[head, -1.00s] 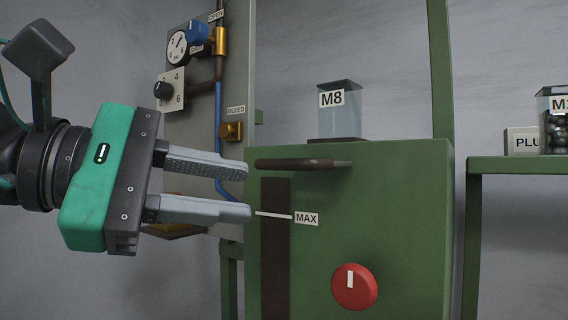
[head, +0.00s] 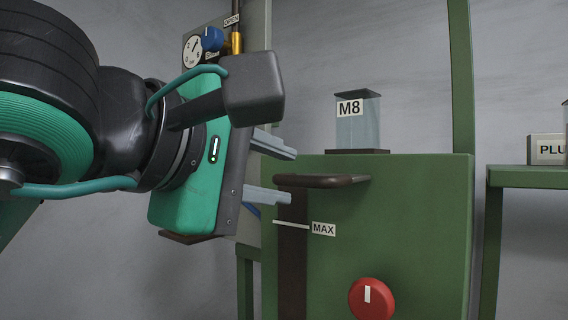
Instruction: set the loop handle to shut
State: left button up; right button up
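No part in view is labelled as the loop handle. In the head view a dark brown bar handle (head: 335,181) sticks out at the top of a dark vertical slot (head: 293,265) on the green machine. A blue handle (head: 212,39) on a brass valve sits under an OPEN tag (head: 232,20) on the grey panel. My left gripper (head: 292,176) is open and empty. Its fingers lie above and below the bar's left end in the picture; I see no clear contact, and depth is hard to tell. My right gripper is out of view.
The green machine (head: 410,235) carries a MAX tag (head: 323,229), a red knob (head: 371,299) and a clear M8 box (head: 358,122) on top. A gauge (head: 193,50) is on the panel. A green shelf (head: 525,178) holds a PLU sign at right.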

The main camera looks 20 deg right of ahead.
aim_at(299, 181)
pick_arm(q)
jog(key=p+x, duration=0.1)
jog(key=x, duration=0.3)
jog(key=shift+w+d+r, duration=0.1)
jog(key=shift+w+d, duration=0.05)
jog(key=shift+w+d+f+p, duration=0.25)
jog(key=shift+w+d+p, duration=0.1)
jog(key=shift+d, duration=0.1)
grip_shut()
